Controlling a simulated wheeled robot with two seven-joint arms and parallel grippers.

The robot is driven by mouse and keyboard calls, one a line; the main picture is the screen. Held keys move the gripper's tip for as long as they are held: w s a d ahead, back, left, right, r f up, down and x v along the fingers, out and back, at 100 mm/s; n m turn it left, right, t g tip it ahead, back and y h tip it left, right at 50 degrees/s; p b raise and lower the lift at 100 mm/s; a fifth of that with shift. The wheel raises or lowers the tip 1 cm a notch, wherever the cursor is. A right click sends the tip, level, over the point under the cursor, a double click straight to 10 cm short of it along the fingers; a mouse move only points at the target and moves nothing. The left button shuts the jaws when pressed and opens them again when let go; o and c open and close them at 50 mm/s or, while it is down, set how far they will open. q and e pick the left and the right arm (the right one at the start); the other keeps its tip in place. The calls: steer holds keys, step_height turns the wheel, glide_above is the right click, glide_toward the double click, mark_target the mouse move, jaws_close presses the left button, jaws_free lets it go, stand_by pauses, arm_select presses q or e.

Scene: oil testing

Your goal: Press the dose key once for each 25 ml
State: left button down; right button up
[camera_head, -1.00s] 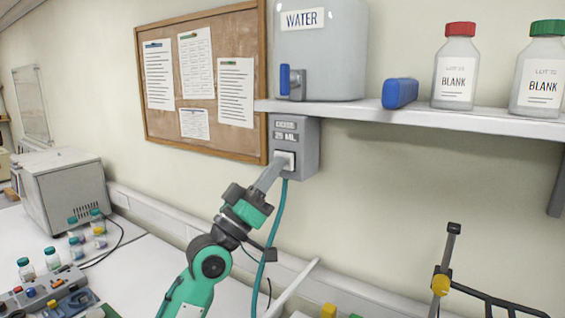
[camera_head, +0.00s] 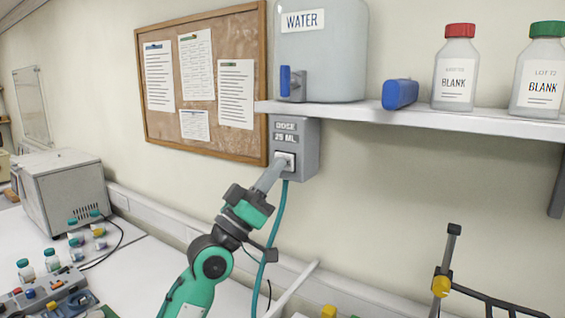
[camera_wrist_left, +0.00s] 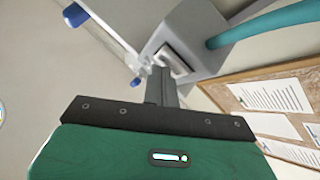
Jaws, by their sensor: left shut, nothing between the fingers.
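The grey dose box (camera_head: 305,150) hangs on the wall under the shelf, with the labels "DOSE" and "25 ML" on its front. Its pale square key (camera_head: 290,159) is below the labels. My left gripper (camera_head: 281,162) is shut and empty, its fingertips at the key; they hide part of it. In the left wrist view the shut fingers (camera_wrist_left: 162,78) point at the light key plate (camera_wrist_left: 178,62), at or very near it. Whether they touch cannot be told. My right gripper is not in view.
A shelf (camera_head: 440,119) above holds the water tank (camera_head: 325,60), a blue cylinder (camera_head: 400,93) and two "BLANK" bottles (camera_head: 455,70). A teal hose (camera_head: 275,235) hangs below the box. Small vials and a grey instrument (camera_head: 65,185) stand on the left bench.

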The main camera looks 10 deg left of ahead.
arm_select(q)
steer(key=shift+s+a, duration=0.25)
steer(key=shift+s, duration=0.45)
steer(key=s, duration=0.1)
steer(key=s+a+p, duration=0.1)
steer(key=s, duration=0.2)
steer(key=shift+s+a+p, duration=0.35)
stand_by(0.3)
